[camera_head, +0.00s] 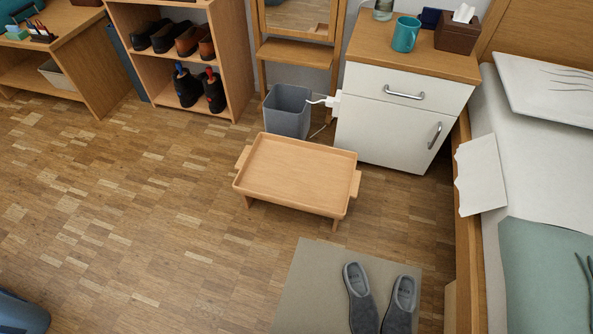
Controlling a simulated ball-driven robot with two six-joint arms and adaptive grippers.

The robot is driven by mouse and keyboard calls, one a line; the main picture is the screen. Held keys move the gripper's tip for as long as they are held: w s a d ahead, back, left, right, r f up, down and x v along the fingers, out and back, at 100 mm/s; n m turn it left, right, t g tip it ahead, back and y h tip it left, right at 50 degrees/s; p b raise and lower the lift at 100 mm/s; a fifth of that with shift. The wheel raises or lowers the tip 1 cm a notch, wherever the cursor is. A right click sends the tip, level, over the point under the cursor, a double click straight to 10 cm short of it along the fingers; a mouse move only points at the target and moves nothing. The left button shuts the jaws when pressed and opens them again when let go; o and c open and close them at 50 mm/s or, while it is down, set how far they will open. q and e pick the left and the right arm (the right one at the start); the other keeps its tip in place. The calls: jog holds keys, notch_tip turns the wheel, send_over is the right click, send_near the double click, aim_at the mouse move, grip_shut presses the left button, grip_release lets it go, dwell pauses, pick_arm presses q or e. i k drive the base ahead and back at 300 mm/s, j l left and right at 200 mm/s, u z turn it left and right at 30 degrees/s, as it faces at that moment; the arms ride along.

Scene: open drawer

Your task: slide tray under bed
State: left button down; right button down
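A wooden tray (293,175) with a raised rim, side handles and short legs stands upright on the parquet floor in the middle of the head view. It is empty. The bed (468,235) runs along the right edge, with a wooden side rail, a white pillow and a green blanket. The space beneath the bed is mostly hidden by the rail. Neither of my grippers shows in this view.
A beige mat (309,285) with grey slippers (399,302) lies in front of the tray, beside the bed. A white nightstand (385,135) and a grey bin (288,112) stand behind the tray. A shoe shelf (233,60) stands at the back.

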aim_at(320, 179)
jog(key=j+z, duration=0.1)
jog(key=z, duration=0.7)
jog(key=j+z, duration=0.4)
jog(key=j, duration=0.15)
jog(key=j+z, duration=0.85)
jog(key=j, duration=0.25)
jog(key=k+j, duration=0.1)
jog(key=j, duration=0.3)
jog(key=k+j, duration=0.1)
jog(key=j, duration=0.3)
jog(key=k+j+z, duration=0.1)
jog(key=j, duration=0.3)
jog(key=k+j, duration=0.15)
jog(key=j, duration=0.25)
jog(key=k+j, duration=0.15)
jog(key=j, duration=0.25)
jog(key=z, duration=0.05)
